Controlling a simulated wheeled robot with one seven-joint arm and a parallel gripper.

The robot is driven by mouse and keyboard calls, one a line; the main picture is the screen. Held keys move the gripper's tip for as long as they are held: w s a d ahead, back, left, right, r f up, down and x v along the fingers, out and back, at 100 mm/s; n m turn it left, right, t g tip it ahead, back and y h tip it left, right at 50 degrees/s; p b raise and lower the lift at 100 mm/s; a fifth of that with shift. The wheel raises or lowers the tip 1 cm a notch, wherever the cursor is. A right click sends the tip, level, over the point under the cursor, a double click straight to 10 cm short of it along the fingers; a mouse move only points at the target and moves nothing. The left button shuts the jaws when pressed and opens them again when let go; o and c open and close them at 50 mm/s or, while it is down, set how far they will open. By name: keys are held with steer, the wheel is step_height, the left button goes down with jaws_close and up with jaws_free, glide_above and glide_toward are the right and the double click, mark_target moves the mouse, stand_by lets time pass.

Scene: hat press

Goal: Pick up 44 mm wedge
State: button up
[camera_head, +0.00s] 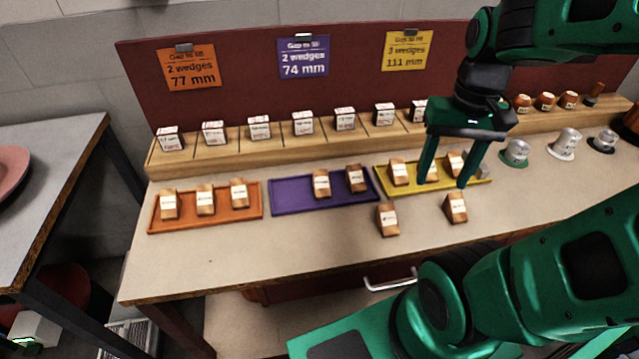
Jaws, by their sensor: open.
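Several small wooden wedges with white labels are in view, but the labels are too small to read, so I cannot tell which is the 44 mm wedge. Two stand on the bare table in front of the yellow tray: a left loose wedge (387,219) and a right loose wedge (456,207). More wedges stand in the orange tray (243,220), the purple tray (292,207) and the yellow tray (440,186). My gripper (442,183) is open, fingers pointing down over the yellow tray, partly hiding wedges there. It holds nothing.
A stepped wooden rack (235,144) with several white-labelled blocks runs along the back below a red board with orange, purple and yellow signs. Several metal-topped pieces (516,152) stand at the right. The table front (240,268) is clear.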

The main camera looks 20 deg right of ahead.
steer(key=w+a+n, duration=0.2)
steer(key=w+a, duration=0.4)
steer(key=w, duration=0.7)
steer(key=n, duration=0.1)
glide_toward(320, 172)
steer(key=shift+w+f, duration=0.25)
steer(key=shift+w, duration=0.05)
step_height(320, 172, down, 4)
steer(key=shift+f, duration=3.15)
steer(key=c, duration=1.1)
